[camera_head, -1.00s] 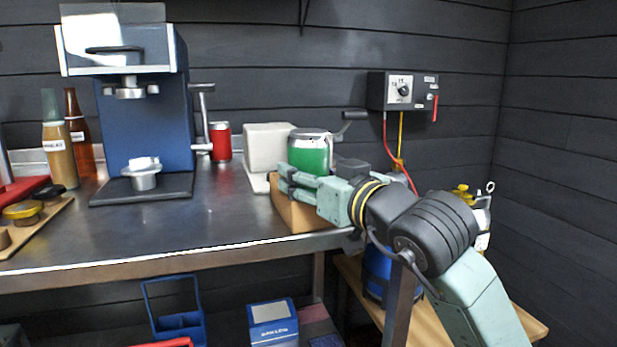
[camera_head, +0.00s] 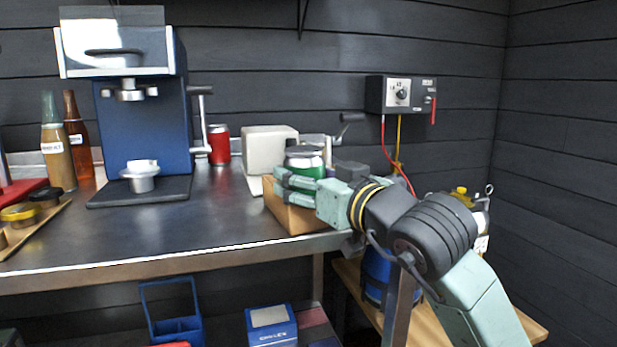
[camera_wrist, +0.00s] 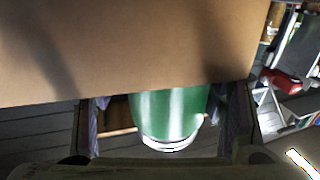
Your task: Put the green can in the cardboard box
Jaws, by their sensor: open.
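The green can (camera_head: 305,163) stands with its silver top showing at the right end of the steel bench. Its lower part is hidden behind my gripper and the cardboard box (camera_head: 291,214). It appears to be inside the box, but its base is out of sight. My gripper (camera_head: 281,181) is at the box's top edge, with its fingers pointing left beside the can. In the wrist view, the can (camera_wrist: 168,115) sits between the two spread fingers, and the box's brown wall (camera_wrist: 130,45) fills the upper part.
A white device (camera_head: 268,150) stands just behind the box, and a red can (camera_head: 219,144) farther left. A blue machine (camera_head: 145,110) stands at the left. The bench middle (camera_head: 185,225) is clear. A control box (camera_head: 401,94) with hanging cables is on the wall.

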